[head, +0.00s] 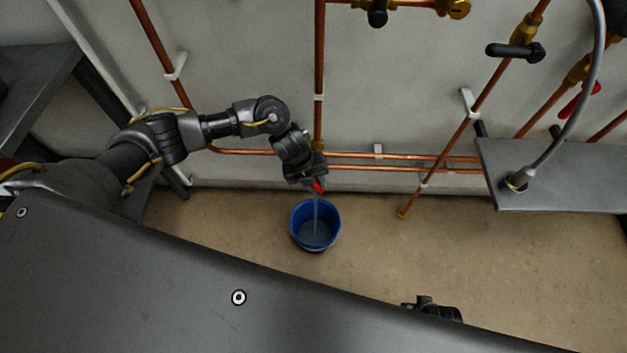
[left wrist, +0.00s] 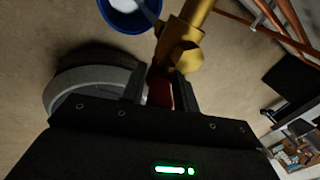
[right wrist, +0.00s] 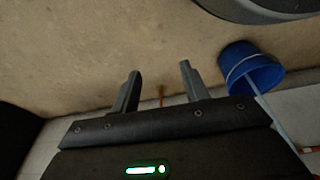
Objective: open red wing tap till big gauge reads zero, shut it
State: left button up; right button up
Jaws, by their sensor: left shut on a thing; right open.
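The red wing tap (head: 318,187) is low on the wall pipe. In the left wrist view the red wing (left wrist: 159,90) lies between the fingers of my left gripper (left wrist: 158,82), which is shut on it, beside the brass valve body (left wrist: 186,48). In the head view my left gripper (head: 314,181) partly hides the tap. A stream of water (head: 315,208) runs from it into the blue bucket (head: 295,227), where water shows. My right gripper (right wrist: 158,88) is open and empty above the floor. No readable gauge face shows in any view.
Copper pipes (head: 400,157) run along the wall. A grey shelf (head: 550,175) with a grey hose stands out at the right. A black-handled valve (head: 515,51) and another red handle (head: 580,101) are on pipes at the upper right. The floor right of the bucket is clear.

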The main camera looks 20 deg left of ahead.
pick_arm(q)
jog(key=shift+s+d, duration=0.1)
jog(key=o, duration=0.9)
jog(key=shift+f, duration=0.1)
jog(key=shift+r, duration=0.25)
jog(key=p+v, duration=0.2)
jog(key=v, duration=0.8)
jog(key=shift+r, duration=0.2)
pick_arm(e)
jog(key=s+d+f, duration=0.1)
jog(key=s+f, duration=0.2)
jog(key=f, duration=0.3)
jog(key=shift+s+d, duration=0.15)
jog(key=shift+d, duration=0.2)
